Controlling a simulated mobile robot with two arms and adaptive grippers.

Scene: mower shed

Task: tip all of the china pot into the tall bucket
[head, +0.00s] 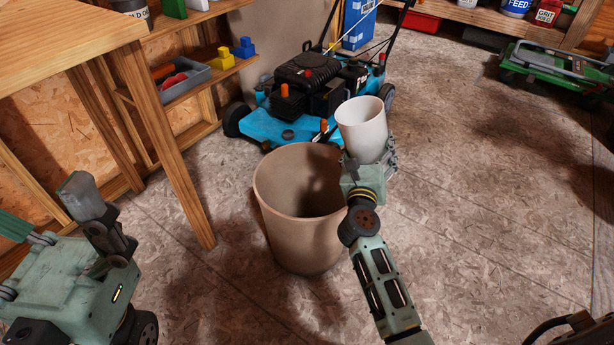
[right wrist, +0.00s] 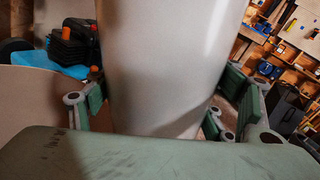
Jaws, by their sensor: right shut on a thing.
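The china pot (head: 362,128) is a plain white cup-like vessel. My right gripper (head: 371,158) is shut on its lower part, with fingers on both sides. The pot is close to upright, mouth up, and its contents cannot be seen. In the right wrist view the pot (right wrist: 165,70) fills the middle between the fingers. The tall bucket (head: 300,225) is tan and stands open on the floor, just left of the pot; shadow hides its bottom. It also shows at the left of the right wrist view (right wrist: 32,108). My left gripper (head: 48,208) is open and empty at the far left.
A blue mower (head: 290,105) stands behind the bucket. A wooden table (head: 90,40) and a shelf with a grey tray (head: 184,80) are at the left. A green machine (head: 560,70) is at the back right.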

